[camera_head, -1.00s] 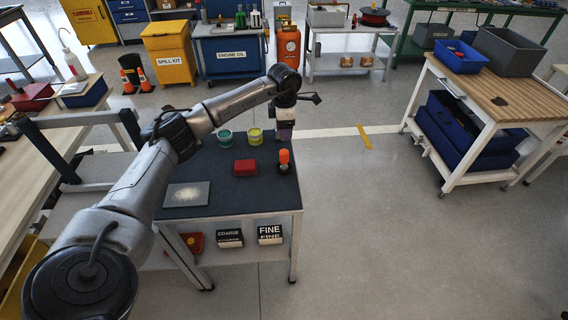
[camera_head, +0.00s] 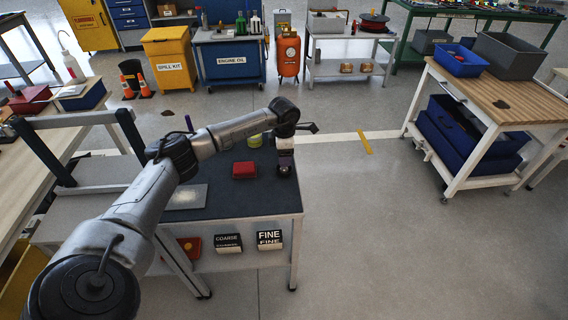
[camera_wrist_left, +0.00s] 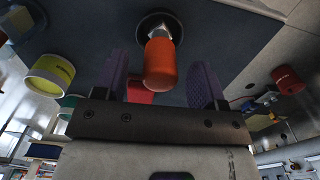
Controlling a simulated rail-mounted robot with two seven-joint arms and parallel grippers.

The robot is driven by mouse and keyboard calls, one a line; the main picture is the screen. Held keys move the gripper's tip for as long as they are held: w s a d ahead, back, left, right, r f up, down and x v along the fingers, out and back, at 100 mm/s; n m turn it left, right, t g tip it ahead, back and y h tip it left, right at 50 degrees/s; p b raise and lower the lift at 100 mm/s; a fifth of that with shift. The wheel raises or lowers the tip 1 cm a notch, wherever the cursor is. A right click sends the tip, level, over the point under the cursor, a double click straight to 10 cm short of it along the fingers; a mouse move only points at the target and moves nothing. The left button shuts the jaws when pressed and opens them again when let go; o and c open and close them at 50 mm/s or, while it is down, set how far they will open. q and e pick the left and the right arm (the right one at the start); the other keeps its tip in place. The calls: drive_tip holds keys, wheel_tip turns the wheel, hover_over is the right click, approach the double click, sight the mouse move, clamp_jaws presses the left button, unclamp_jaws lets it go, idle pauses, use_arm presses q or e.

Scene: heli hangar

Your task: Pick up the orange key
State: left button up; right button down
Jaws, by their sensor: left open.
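The orange key (camera_wrist_left: 160,62) has a rounded orange handle on a silver neck, with a round black base on the dark table top. In the wrist view it lies between the two purple fingers of my left gripper (camera_wrist_left: 162,72). The fingers are apart, with a gap on each side of the handle. In the head view my left gripper (camera_head: 285,160) is over the key's place at the table's right side and hides the handle. My right gripper is not in view.
A red block (camera_head: 244,170) lies left of the gripper on the dark table (camera_head: 240,204). A yellow tub (camera_head: 255,140) stands behind it, and a grey plate (camera_head: 187,197) is at the left. Open floor lies right of the table, before a wood-topped bench (camera_head: 500,95).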

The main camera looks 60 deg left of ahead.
use_arm(q)
wheel_tip(320, 180, down, 2)
drive_tip(key=shift+f, duration=0.1)
drive_tip(key=shift+c, duration=0.2)
drive_tip(key=c, duration=1)
